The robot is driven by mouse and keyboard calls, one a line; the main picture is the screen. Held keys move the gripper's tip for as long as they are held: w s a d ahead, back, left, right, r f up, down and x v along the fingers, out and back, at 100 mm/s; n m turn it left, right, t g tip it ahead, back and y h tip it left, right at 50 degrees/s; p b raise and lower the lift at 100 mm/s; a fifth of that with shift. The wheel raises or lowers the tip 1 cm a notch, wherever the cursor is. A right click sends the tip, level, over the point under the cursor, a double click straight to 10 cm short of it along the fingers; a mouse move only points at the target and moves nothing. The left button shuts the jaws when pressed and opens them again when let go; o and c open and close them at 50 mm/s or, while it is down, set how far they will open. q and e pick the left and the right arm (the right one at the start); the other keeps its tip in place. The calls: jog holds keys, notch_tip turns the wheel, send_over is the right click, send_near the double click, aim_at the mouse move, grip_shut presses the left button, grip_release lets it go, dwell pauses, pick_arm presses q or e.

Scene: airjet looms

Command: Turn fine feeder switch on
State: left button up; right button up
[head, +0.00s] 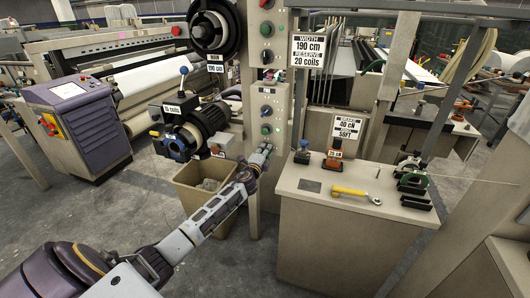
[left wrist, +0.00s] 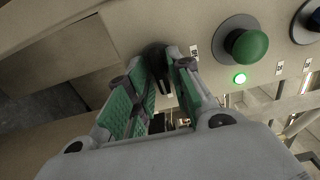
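My left gripper (head: 262,156) reaches the lower end of the control panel (head: 267,98) on the beige post in the head view. In the left wrist view a dark rotary switch (left wrist: 154,56) sits on the beige panel between the tips of my left gripper (left wrist: 164,66). The green-padded fingers are drawn close together around its handle, which they partly hide. Its label is not readable. A green button (left wrist: 246,46) and a lit green lamp (left wrist: 239,78) are just right of it. My right gripper is not in view.
A beige cabinet (head: 300,225) right of the post carries a yellow wrench (head: 356,194) and small devices. A beige bin (head: 188,182) stands below the feeder (head: 195,122). Another dark knob (left wrist: 312,22) is farther right on the panel. Open grey floor lies at left.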

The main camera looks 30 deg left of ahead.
pick_arm(q)
jog(key=shift+o, duration=0.4)
jog(key=shift+s, duration=0.2)
jog(key=v, duration=1.1)
jog(key=shift+s+d, duration=0.2)
jog(key=shift+s, duration=0.1)
dwell(0.3)
dwell(0.5)
